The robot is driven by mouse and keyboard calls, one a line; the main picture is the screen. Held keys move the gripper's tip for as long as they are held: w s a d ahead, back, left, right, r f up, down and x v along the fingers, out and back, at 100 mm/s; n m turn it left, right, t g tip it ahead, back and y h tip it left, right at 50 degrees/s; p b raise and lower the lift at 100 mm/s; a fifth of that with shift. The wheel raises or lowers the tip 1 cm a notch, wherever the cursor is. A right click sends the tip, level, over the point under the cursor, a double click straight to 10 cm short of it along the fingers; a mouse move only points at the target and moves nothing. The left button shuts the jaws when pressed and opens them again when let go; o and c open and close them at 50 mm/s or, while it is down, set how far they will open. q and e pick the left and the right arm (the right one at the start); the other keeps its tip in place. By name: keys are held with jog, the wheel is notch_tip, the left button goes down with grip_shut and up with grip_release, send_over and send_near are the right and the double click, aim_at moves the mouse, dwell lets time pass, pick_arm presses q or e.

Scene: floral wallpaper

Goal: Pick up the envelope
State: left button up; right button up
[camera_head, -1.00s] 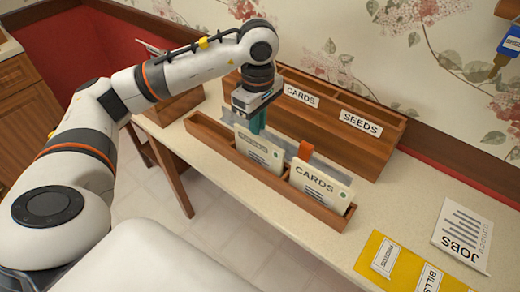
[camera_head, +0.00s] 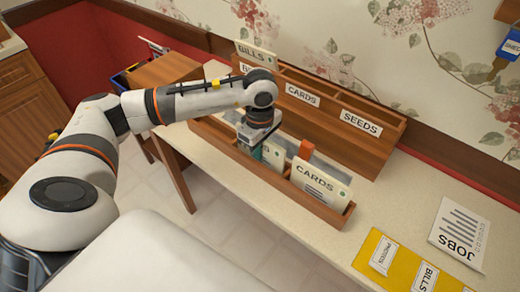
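A wooden tray (camera_head: 331,215) on the table holds upright envelopes. One white envelope (camera_head: 273,157) is at its middle, its label mostly hidden by my arm. A white envelope labelled CARDS (camera_head: 318,183) stands to its right. Another envelope, labelled BILLS (camera_head: 257,54), stands in the left compartment of the wooden sorter (camera_head: 378,152) behind. My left gripper (camera_head: 252,152) points down at the left part of the tray, beside or over the middle envelope. Its teal fingers are largely hidden, so I cannot tell its opening or contact. My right gripper is not in view.
The sorter has CARDS and SEEDS labels. A JOBS sheet (camera_head: 460,233) and a yellow board (camera_head: 402,268) with PHOTOS and BILLS labels lie at the right. A wooden box (camera_head: 165,71) stands at the left. The tabletop between tray and JOBS sheet is clear.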

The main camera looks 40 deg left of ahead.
pick_arm(q)
grip_shut()
